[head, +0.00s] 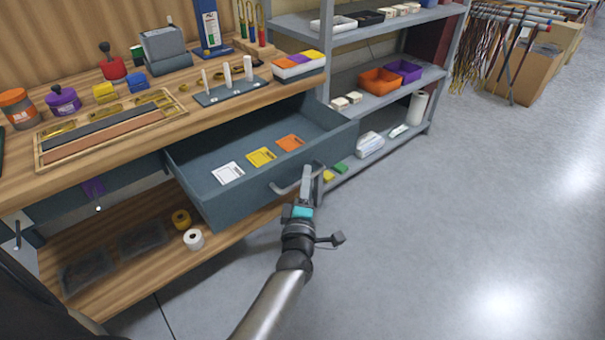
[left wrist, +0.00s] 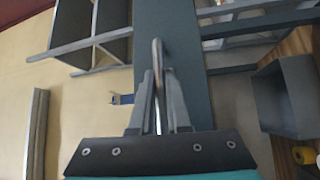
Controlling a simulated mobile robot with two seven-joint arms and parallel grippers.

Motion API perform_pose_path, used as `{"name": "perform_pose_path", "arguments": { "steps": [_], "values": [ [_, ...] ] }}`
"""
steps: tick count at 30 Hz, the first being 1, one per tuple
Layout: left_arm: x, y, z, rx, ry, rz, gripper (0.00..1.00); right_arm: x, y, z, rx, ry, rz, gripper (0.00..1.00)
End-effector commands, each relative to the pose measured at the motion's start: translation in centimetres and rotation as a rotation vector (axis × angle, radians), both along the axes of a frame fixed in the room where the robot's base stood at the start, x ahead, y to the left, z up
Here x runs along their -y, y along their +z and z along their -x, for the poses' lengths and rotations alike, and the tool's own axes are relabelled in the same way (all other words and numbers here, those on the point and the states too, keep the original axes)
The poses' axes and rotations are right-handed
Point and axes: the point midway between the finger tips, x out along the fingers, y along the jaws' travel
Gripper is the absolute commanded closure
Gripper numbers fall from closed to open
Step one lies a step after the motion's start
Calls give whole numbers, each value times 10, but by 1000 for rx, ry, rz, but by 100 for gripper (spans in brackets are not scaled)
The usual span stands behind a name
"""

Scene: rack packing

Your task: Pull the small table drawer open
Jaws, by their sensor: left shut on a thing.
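The grey-blue table drawer (head: 240,205) is pulled well out from under the wooden worktop. Inside it lie a white card (head: 228,173), a yellow card (head: 261,157) and an orange card (head: 290,143). Its metal bar handle (head: 290,187) is on the front panel. My left gripper (head: 307,182) is shut on this handle. In the left wrist view the handle (left wrist: 157,70) runs between the two fingers, with the drawer front (left wrist: 178,35) behind it. My right gripper is not in view.
The worktop (head: 130,130) carries a tray, tools and several small containers. A tape roll (head: 193,239) sits on the lower shelf below the drawer. A grey shelving unit (head: 390,82) with an orange bin (head: 380,80) stands to the right. The floor (head: 440,220) in front is clear.

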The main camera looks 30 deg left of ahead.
Motion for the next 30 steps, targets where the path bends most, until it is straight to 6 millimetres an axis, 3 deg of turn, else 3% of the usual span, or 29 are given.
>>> {"name": "perform_pose_path", "arguments": {
  "steps": [12, 13, 21, 30],
  "values": [
    [2, -1, 1, -1, -1, -1, 100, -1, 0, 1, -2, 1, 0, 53],
    [2, 0, 1, -1, -1, -1, 84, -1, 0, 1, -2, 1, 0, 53],
    [2, 0, 1, 0, -1, 0, 55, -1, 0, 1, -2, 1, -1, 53],
    [2, -1, 3, -1, 0, -1, 55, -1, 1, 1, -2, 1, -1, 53]
  ]
}}
